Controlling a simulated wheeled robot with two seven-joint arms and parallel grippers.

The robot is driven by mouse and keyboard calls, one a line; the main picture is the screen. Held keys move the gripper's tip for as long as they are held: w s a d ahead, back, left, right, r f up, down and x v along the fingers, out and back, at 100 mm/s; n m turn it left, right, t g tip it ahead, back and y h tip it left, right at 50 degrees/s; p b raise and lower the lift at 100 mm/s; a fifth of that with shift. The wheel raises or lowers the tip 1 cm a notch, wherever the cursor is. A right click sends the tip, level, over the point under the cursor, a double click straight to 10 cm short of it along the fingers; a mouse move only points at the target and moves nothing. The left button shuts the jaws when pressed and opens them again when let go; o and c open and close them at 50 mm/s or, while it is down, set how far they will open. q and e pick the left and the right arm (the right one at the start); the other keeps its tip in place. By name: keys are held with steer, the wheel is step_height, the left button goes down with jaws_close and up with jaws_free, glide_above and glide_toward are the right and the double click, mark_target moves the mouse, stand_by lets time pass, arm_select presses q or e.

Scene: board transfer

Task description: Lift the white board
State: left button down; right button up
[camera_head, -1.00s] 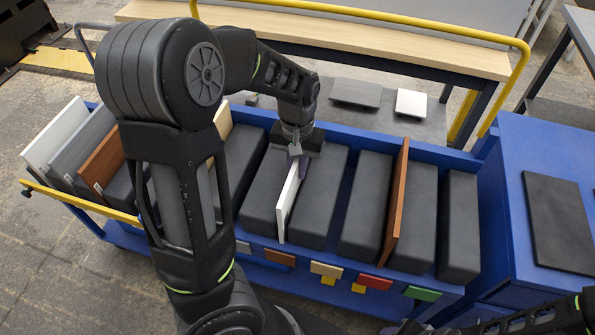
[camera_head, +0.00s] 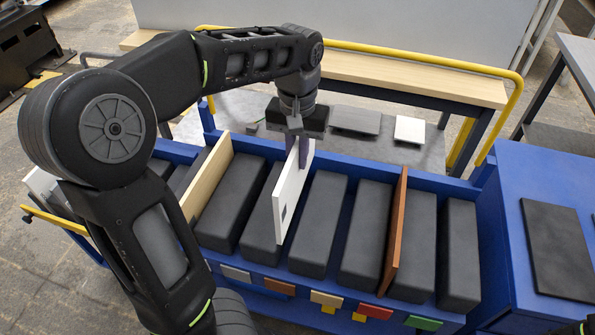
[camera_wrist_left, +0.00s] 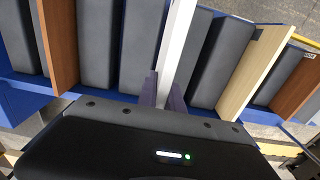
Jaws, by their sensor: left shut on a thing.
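The white board (camera_head: 290,207) stands upright, on edge, among the dark grey blocks in the blue cart (camera_head: 436,183). Its lower part shows in front of a grey block, and it looks raised above the block tops. My left gripper (camera_head: 297,152) points down from above and is shut on the board's top edge. In the left wrist view the two fingers (camera_wrist_left: 163,92) sit on either side of the white board (camera_wrist_left: 179,42). My right gripper is not in view.
A tan board (camera_head: 208,177) stands to the left and a brown board (camera_head: 397,230) to the right, between grey blocks. Another white board (camera_head: 40,181) is at the far left, partly hidden by my arm. A yellow rail (camera_head: 420,64) runs behind the cart.

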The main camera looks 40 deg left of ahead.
mark_target(297, 142)
arm_select(q)
steer(key=shift+r, duration=1.9)
